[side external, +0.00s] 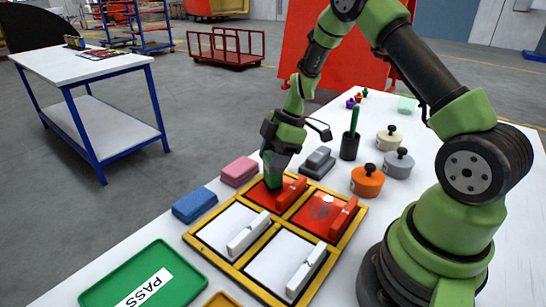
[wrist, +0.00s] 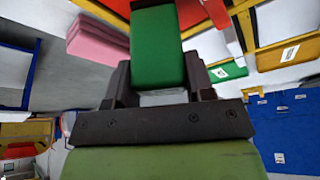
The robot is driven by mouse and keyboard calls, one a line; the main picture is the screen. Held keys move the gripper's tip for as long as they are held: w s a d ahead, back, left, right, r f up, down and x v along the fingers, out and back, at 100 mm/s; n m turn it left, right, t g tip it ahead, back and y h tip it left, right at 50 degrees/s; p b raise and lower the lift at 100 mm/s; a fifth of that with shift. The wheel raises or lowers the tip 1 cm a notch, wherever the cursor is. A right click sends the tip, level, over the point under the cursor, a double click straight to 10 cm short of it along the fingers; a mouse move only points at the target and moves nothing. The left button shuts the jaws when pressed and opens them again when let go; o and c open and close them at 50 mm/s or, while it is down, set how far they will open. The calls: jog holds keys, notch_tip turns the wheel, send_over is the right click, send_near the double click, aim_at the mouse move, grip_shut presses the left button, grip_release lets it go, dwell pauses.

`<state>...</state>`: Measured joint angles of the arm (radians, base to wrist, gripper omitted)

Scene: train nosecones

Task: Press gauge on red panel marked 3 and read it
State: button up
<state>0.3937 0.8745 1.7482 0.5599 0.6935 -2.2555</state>
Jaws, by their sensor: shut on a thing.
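My gripper (side external: 273,160) is shut on a green block-like thing, likely the gauge; the green block (wrist: 157,47) fills the space between the jaws in the wrist view. In the side view its lower end (side external: 272,179) is over the back-left red panel (side external: 262,196), at or very near its surface; contact cannot be told. A second red panel (side external: 318,212), with a pale spot, lies to its right. Both red panels have a raised red bar along one side. No number 3 or gauge reading is legible.
The yellow frame (side external: 215,262) also holds two white panels with white bars. Pink (side external: 239,171) and blue (side external: 194,204) blocks lie left. A green PASS tray (side external: 180,265) is in front. Orange (side external: 367,181), grey and cream knobbed weights and a black cup (side external: 349,147) stand right.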

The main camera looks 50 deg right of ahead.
jog(key=shift+f, duration=0.45)
dwell(1.0)
jog(key=shift+r, duration=3.55)
jog(key=shift+s+a+r+m+t+h, duration=1.1)
jog(key=shift+s+a+r+m+h, duration=0.9)
jog(key=shift+a+r+m, duration=2.8)
jog(key=s+a+f+n+g+y, duration=0.1)
jog(key=s+a+n+g, duration=0.2)
jog(key=n, duration=0.9)
jog(key=s+a+f+n+g+y, duration=0.1)
jog(key=s+a+n+g, duration=0.3)
jog(key=n, duration=0.7)
jog(key=shift+s+a+f+n+g+y, duration=0.25)
jog(key=shift+s+a+y, duration=0.65)
jog(key=shift+a, duration=1.4)
